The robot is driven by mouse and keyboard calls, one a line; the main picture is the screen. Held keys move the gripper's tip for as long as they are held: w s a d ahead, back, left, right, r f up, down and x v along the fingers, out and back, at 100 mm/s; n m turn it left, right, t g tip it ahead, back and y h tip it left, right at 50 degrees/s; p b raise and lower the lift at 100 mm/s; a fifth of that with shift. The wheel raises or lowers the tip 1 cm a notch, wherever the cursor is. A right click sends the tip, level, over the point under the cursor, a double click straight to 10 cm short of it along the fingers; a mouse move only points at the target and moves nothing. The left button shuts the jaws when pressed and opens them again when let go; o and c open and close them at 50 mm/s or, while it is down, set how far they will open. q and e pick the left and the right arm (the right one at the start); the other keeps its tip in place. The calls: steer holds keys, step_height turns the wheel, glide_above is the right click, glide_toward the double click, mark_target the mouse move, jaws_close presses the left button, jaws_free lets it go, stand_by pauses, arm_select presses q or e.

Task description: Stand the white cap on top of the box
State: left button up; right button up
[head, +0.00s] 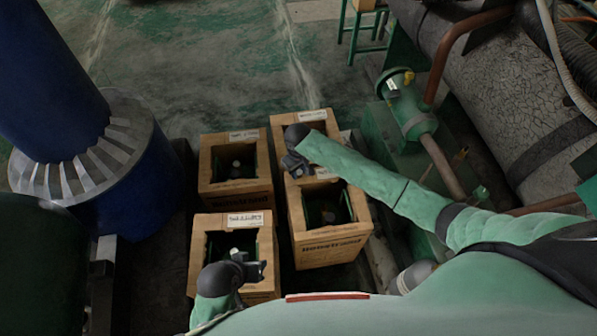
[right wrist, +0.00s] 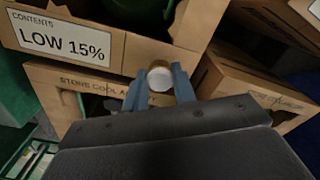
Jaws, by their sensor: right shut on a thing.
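In the right wrist view a round white cap (right wrist: 160,78) sits between the two fingers of my right gripper (right wrist: 161,84), which is shut on it. In the head view this gripper (head: 297,168) is over the right-hand pair of boxes, and the cap is not clear there. One open-topped box (right wrist: 120,50) carries a "LOW 15%" label and lies just beyond the fingers. I cannot tell whether the cap touches a box. My left gripper (head: 258,270) is over the front left box (head: 203,250); its finger opening is too small to tell.
Several open wooden-coloured boxes stand close together, including the back left box (head: 207,165) and the front right box (head: 330,248). Dark cylinders with pale tops show inside. A blue column (head: 60,90) stands left, green machinery (head: 405,110) right. The floor behind the boxes is clear.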

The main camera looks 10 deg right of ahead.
steer(key=shift+f, duration=0.5)
arm_select(q)
steer(key=shift+r, duration=0.5)
arm_select(e)
steer(key=shift+f, duration=0.15)
steer(key=o, duration=0.9)
steer(key=shift+o, duration=0.2)
arm_select(q)
steer(key=shift+w+f, duration=0.1)
